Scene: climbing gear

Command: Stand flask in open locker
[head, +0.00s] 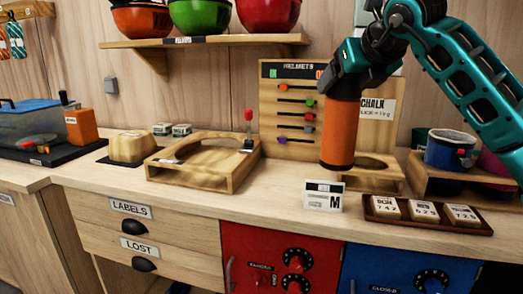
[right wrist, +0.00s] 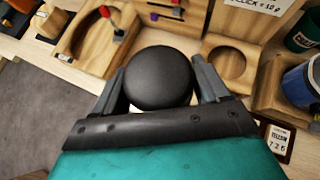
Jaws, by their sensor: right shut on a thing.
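An orange flask (head: 340,133) with a dark base hangs upright in my right gripper (head: 352,84), above the counter. In the right wrist view the flask's round black top (right wrist: 159,78) sits between the two fingers (right wrist: 160,88), which close on its sides. Below the counter, a red locker (head: 268,258) and a blue locker (head: 400,268) show dials on their fronts. The red one's label is too small to read surely; the blue one's label seems to read "CLOSED". The lower parts of both are cut off. My left gripper is not in view.
A wooden stand with a round recess (head: 240,172) and a small card marked M (head: 324,196) stand on the counter. A tray of number tags (head: 425,211) and a blue cup (head: 449,150) are at right. Bowl-like helmets (head: 200,14) sit on a shelf (head: 130,43).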

